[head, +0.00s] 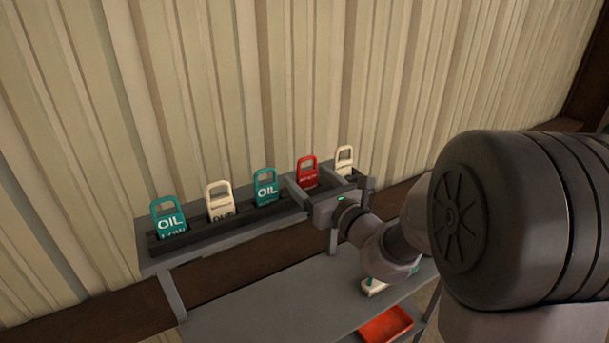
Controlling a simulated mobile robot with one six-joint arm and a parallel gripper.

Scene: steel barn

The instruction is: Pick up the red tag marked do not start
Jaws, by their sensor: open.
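The red tag (308,171) stands upright in the dark slotted rack (183,241) on the raised shelf, second from the right. Its top has a handle opening, and its white lettering is too small to read. Its lower part is hidden by the rack and my gripper. My gripper (326,186) is open at the rack, in front of the red tag. One finger shows just left of the tag's lower part and the other lies to the right, near the cream tag. I cannot tell whether either finger touches the tag.
Teal tags marked OIL (168,219) (265,187) and cream tags (219,202) (344,160) share the rack. The corrugated wall (230,90) is close behind.

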